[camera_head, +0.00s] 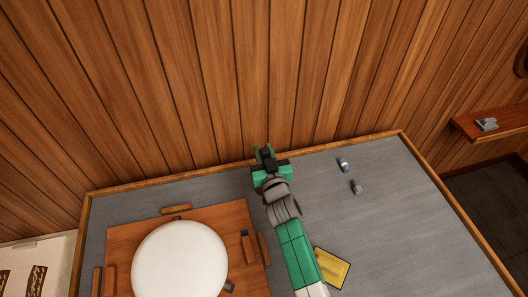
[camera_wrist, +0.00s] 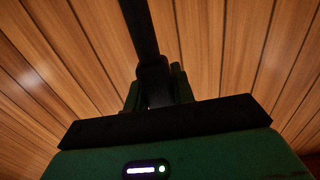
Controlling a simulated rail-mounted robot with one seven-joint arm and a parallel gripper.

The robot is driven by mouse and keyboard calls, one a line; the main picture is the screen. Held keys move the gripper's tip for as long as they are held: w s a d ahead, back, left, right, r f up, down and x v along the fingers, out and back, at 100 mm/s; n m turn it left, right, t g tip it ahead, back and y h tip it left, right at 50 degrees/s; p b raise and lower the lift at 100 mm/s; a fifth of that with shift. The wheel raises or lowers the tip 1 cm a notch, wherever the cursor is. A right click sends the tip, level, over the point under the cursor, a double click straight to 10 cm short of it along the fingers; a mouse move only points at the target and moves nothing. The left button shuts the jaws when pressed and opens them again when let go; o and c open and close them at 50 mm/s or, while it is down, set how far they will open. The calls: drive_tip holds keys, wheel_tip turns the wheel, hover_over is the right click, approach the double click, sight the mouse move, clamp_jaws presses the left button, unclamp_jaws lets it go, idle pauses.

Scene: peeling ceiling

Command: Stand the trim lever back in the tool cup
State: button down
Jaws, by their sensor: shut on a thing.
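In the wrist view, a long dark bar, which I take to be the trim lever (camera_wrist: 141,30), rises from between the fingers of my gripper (camera_wrist: 157,88) and runs out of the top of the picture. My gripper is shut on it. In the head view my gripper (camera_head: 265,156) is at the back edge of the grey table, in front of the wood wall. The lever is too small and dark there to make out well. I cannot pick out the tool cup in either view; my arm covers part of the table.
A wooden board (camera_head: 120,238) with a large white round thing (camera_head: 180,262) on it fills the table's left. A yellow pad (camera_head: 332,267) lies right of my arm. Two small objects, one blue and white (camera_head: 343,164) and one grey (camera_head: 356,187), stand back right. The right side is mostly clear.

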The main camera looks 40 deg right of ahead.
drive_tip(key=shift+f+b, duration=0.5)
drive_tip(key=shift+f, duration=0.15)
unclamp_jaws()
idle(0.7)
drive_tip(key=shift+s+a+r+p, duration=0.2)
drive_tip(key=shift+s+p, duration=0.15)
drive_tip(key=shift+p, duration=0.35)
drive_tip(key=p+v, duration=0.8)
drive_tip(key=v, duration=0.1)
drive_tip(key=shift+f+p, duration=0.25)
drive_tip(key=shift+p, duration=0.1)
